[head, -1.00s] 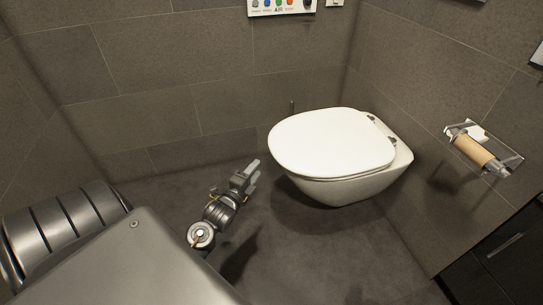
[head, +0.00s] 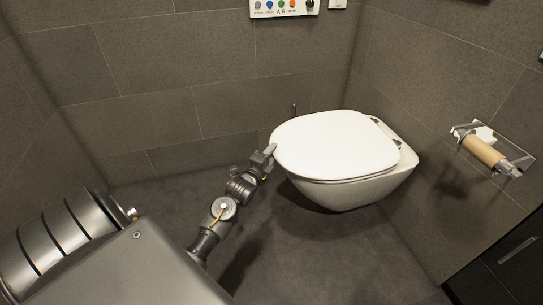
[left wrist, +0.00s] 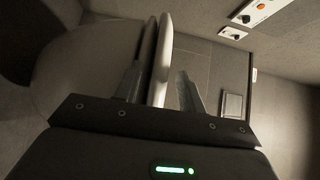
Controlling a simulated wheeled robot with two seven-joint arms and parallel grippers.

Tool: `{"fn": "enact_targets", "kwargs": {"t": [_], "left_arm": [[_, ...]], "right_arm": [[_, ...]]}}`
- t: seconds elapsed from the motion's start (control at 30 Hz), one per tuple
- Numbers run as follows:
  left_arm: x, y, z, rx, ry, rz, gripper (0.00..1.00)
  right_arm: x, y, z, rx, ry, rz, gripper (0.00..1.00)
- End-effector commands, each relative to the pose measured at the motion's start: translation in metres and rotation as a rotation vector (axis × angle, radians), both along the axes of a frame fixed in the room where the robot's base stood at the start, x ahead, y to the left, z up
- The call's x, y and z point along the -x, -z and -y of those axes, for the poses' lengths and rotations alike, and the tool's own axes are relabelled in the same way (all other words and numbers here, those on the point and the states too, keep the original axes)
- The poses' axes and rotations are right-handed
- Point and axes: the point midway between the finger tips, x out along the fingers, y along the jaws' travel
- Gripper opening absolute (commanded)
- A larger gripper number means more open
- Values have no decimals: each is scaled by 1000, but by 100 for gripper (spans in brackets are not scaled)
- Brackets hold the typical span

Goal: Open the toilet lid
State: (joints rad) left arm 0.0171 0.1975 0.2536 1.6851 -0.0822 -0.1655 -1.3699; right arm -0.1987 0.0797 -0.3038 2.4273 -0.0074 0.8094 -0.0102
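The white toilet (head: 345,192) hangs on the wall in the middle right of the head view. Its lid (head: 335,145) lies down, closed over the bowl. My left gripper (head: 269,152) is at the lid's front left edge in the head view. In the left wrist view, the two fingers of the gripper (left wrist: 158,88) are apart. The rim edges of the lid (left wrist: 164,55) and seat show between or just beyond them. I cannot tell whether a finger touches the lid. My right gripper is not in view.
A paper roll holder (head: 485,150) is on the right wall. A button panel (head: 284,8) is on the back wall. A dark cabinet (head: 508,265) stands at the lower right. The floor left of the toilet is clear.

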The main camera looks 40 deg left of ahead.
Motion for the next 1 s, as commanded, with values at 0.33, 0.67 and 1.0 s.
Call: {"fn": "enact_targets", "kwargs": {"t": [0.33,0.67,1.0], "left_arm": [[0,0,0,0,0,0,6],[0,0,0,-1,0,-1,0],[2,-15,-2,-14,-4,-20,0]], "right_arm": [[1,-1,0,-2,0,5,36],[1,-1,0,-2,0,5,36],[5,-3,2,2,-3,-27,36]]}}
